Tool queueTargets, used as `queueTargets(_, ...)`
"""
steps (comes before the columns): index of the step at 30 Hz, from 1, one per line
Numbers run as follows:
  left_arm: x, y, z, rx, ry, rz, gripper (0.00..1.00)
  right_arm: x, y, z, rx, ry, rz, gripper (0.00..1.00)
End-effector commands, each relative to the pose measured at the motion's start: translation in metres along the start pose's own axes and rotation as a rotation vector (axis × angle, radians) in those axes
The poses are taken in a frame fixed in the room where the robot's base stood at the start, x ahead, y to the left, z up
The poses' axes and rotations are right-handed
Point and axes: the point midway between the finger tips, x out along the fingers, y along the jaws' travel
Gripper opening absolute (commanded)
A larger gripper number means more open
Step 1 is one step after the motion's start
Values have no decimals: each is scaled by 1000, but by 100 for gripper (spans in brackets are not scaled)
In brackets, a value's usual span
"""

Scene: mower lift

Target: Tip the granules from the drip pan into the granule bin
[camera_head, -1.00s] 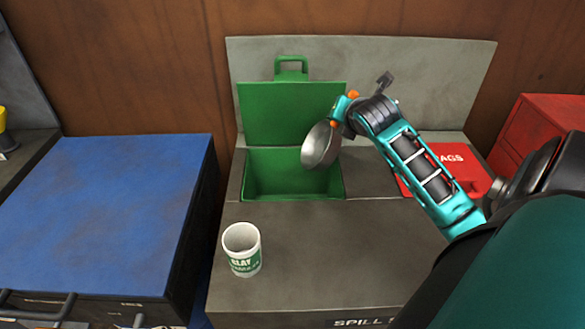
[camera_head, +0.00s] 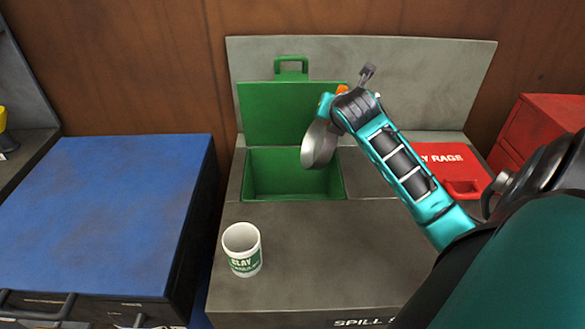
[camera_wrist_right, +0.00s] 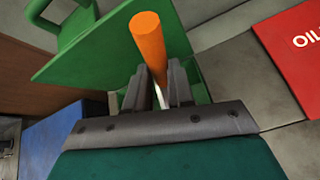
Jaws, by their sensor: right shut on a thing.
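The drip pan (camera_head: 318,144) is a round grey metal pan, tipped steeply on its side above the right part of the granule bin. The granule bin (camera_head: 262,176) is a green box sunk in the grey bench, with its green lid (camera_head: 270,112) standing open behind it. My right gripper (camera_head: 334,103) is shut on the pan's orange handle, and the handle (camera_wrist_right: 148,45) shows between the jaws (camera_wrist_right: 160,88) in the right wrist view. The pan's inside is mostly turned away, and no granules can be made out. My left gripper is not in view.
A white clay cup (camera_head: 243,250) stands on the bench (camera_head: 330,250) in front of the bin. A red oily rags lid (camera_head: 455,165) lies to the right under my arm. A blue-topped cabinet (camera_head: 105,205) is at left.

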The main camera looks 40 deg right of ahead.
Motion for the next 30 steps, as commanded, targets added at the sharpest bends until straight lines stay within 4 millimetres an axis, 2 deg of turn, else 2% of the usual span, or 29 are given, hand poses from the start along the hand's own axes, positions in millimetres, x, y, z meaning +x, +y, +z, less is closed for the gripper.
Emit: queueTargets(30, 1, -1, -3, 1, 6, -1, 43, -5, 27, -2, -117, -27, -67, 0)
